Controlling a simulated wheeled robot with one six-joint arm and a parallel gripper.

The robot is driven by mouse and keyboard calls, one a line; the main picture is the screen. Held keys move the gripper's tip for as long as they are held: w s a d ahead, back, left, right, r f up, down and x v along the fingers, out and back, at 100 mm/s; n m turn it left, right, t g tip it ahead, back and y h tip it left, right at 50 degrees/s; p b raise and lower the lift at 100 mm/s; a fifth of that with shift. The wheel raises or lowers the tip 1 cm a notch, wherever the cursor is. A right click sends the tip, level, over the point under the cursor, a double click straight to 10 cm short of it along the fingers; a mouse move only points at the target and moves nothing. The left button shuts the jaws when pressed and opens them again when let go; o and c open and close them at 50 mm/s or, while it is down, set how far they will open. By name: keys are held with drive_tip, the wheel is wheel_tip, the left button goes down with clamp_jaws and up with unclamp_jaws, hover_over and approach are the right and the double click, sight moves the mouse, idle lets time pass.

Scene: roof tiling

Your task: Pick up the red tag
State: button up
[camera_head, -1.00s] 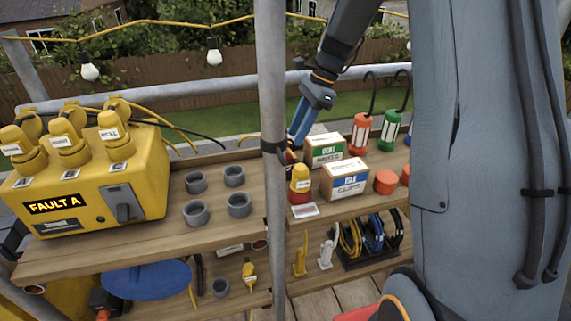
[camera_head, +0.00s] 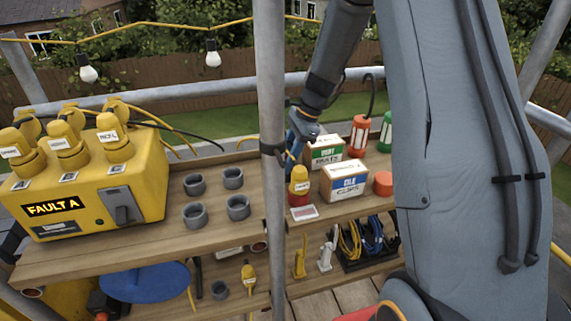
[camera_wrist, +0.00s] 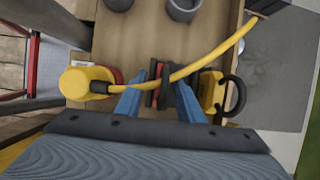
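In the wrist view, my gripper (camera_wrist: 160,92) points down at the wooden shelf, with its two blue fingers set apart. A small red and black thing (camera_wrist: 153,96) sits between the fingertips; it may be the red tag, but its shape is not clear. I cannot tell whether the fingers press on it. A yellow cable (camera_wrist: 215,58) crosses at the fingertips. In the head view, my gripper (camera_head: 292,145) is partly behind the grey pole, beside the yellow and red connector (camera_head: 299,183). No red tag shows clearly there.
The yellow connector (camera_wrist: 88,84) lies left of the fingers, and a yellow piece with a black loop (camera_wrist: 212,92) lies close on the right. A grey upright pole (camera_head: 272,100), two boxes (camera_head: 325,150) and grey cups (camera_head: 238,207) stand around.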

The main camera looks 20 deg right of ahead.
drive_tip(key=shift+f, duration=0.15)
clamp_jaws()
wheel_tip(320, 180, up, 10)
drive_tip(key=shift+r+b, duration=0.1)
drive_tip(key=shift+b, duration=0.65)
